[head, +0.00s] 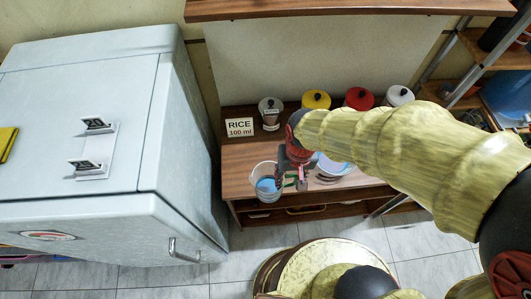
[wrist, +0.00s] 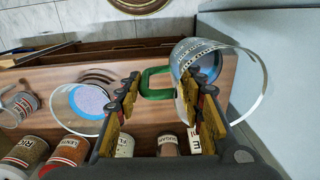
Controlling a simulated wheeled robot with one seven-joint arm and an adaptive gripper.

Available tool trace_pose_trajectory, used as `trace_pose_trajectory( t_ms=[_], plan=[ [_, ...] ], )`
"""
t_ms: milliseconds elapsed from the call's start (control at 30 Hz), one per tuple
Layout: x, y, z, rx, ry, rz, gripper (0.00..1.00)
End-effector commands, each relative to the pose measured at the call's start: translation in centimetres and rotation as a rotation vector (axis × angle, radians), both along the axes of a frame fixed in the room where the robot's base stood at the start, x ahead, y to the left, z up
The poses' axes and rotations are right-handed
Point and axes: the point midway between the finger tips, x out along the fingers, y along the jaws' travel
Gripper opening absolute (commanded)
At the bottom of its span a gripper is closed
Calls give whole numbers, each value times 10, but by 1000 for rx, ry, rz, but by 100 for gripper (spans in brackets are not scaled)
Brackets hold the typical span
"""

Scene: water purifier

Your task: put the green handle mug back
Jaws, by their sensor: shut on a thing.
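The green handle mug is a clear cup (head: 264,184) with something blue inside, at the left front part of the wooden table in the head view. In the wrist view the clear cup (wrist: 252,78) is at the right of the fingers, and its green handle (wrist: 157,72) lies between them. My gripper (head: 297,183) points down beside the cup and is shut on the handle; the wrist view shows its two fingers (wrist: 161,85). I cannot tell whether the cup's base touches the table.
A second clear mug (wrist: 72,112) with a bluish-purple disc inside stands nearby, partly hidden by my arm in the head view (head: 333,166). A RICE 100 ml sign (head: 240,127) and several lidded jars (head: 316,99) line the table's back. A large pale cabinet (head: 95,140) stands left.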

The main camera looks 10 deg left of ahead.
Motion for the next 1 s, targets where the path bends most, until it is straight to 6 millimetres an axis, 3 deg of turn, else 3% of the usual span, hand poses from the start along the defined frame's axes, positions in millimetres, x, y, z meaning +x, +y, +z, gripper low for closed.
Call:
trace_pose_trajectory(
  t_ms=[167, 533, 700, 1000],
  plan=[
    [10, 5, -7, -1, 3, 3, 0],
    [82, 27, -41, -1, 3, 2, 0],
    [105, 33, -71, -1, 4, 2, 0],
    [125, 40, -93, 0, 0, 3, 0]
  ],
)
